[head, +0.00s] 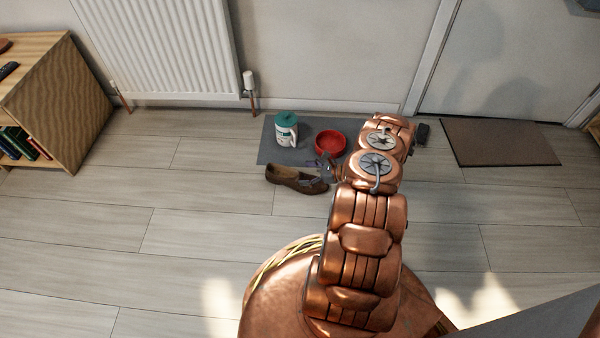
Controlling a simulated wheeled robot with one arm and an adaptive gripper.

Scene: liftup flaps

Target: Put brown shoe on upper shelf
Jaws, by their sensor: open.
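A brown shoe (296,179) lies on the wooden floor at the front edge of a grey mat, in the middle of the head view. My gripper (322,168) is just right of the shoe and slightly above its right end in the picture. The gripper is small and partly hidden by my copper arm, but it is open. I cannot tell whether it touches the shoe. No upper shelf is clearly in view.
A white container with a teal lid (286,129) and a red bowl (330,144) stand on the grey mat (270,150). A wooden bookcase (60,105) is at left, a radiator (165,45) behind, a brown doormat (500,142) at right. The left floor is clear.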

